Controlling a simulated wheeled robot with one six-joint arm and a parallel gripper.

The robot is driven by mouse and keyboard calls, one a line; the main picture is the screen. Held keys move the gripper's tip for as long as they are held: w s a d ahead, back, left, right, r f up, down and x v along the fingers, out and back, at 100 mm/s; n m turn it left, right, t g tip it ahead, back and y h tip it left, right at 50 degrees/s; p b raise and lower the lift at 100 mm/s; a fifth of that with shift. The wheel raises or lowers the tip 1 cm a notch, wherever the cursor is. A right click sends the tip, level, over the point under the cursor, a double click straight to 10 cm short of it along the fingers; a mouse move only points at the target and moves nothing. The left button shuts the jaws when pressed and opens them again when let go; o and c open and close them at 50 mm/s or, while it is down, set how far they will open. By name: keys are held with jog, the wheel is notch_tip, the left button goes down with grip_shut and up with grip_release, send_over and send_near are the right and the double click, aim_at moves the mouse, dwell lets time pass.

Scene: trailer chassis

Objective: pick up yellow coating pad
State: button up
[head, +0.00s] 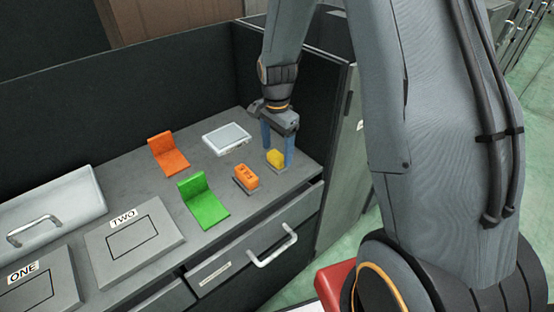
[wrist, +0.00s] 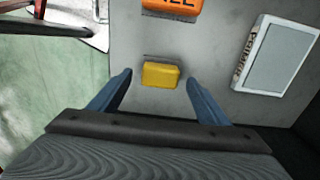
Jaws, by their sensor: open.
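The yellow coating pad (head: 276,158) is a small block on a grey base near the right end of the worktop. In the wrist view the yellow pad (wrist: 160,75) lies centred between my fingers and slightly beyond their tips. My gripper (head: 278,160) points down over the pad with its blue fingers apart, one on each side. In the wrist view my gripper (wrist: 159,74) is open and nothing is held. The left finger seems close to the pad in the head view; I cannot tell whether the tips touch the worktop.
An orange block (head: 246,178) stands on a base beside the pad. Orange (head: 169,154) and green (head: 203,199) angled pieces and a white-framed box (head: 227,139) lie further left. Plates TWO (head: 135,240) and ONE (head: 38,292) are at the left. A dark wall (head: 318,110) stands close on the right.

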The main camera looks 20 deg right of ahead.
aim_at(277, 154)
jog(key=shift+f+p, duration=0.35)
jog(key=shift+f, duration=1.1)
jog(key=c, duration=1.2)
jog(key=shift+c, duration=0.2)
jog(key=shift+r, duration=0.15)
jog(key=shift+r+b, duration=1.15)
jog(key=shift+r, duration=3.7)
jog(key=o, duration=0.5)
jog(key=c, duration=0.3)
